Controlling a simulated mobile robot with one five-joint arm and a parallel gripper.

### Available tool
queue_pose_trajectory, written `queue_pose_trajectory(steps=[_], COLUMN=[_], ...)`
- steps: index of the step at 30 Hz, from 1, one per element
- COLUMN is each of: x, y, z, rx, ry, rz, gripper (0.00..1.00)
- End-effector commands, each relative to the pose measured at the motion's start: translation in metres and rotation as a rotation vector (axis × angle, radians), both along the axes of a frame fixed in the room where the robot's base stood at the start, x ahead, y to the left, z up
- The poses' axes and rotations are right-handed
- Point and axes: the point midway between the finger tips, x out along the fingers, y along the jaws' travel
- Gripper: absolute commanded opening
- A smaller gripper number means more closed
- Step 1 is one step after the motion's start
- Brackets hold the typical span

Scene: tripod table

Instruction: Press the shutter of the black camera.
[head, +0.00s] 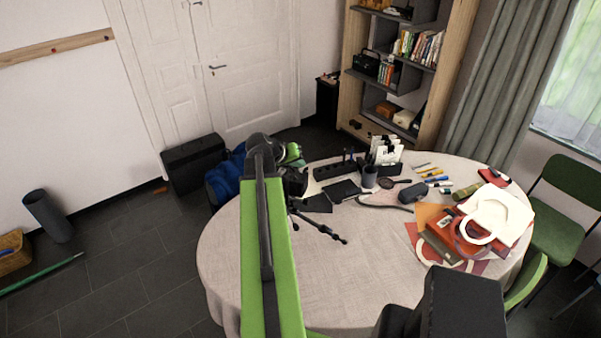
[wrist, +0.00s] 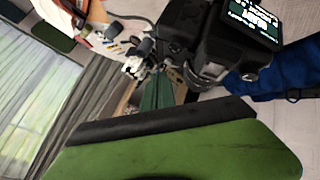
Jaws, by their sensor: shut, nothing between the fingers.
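The black camera (head: 295,183) stands on a small black tripod (head: 325,232) near the left side of the round table. In the head view my arm hides part of it. In the wrist view the black camera (wrist: 205,42) is large at the upper right, with its lit screen (wrist: 252,20) showing. The shutter button cannot be made out. My gripper (head: 293,154) is shut and empty, just above and beyond the camera in the head view. Its green and black body fills the bottom of the wrist view. A gap shows between it and the camera there; contact cannot be judged.
A blue bag (head: 226,178) and black case (head: 193,160) stand behind. The table's front middle is clear.

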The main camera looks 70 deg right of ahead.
Motion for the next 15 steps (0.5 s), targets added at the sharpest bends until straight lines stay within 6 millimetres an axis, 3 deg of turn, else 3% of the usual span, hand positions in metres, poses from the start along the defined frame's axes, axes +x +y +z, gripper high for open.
queue_pose_trajectory(steps=[15], x=[-0.0016], y=[0.0001], z=[-0.0089], rx=[0.0], ry=[0.0], rz=[0.0], gripper=[0.0])
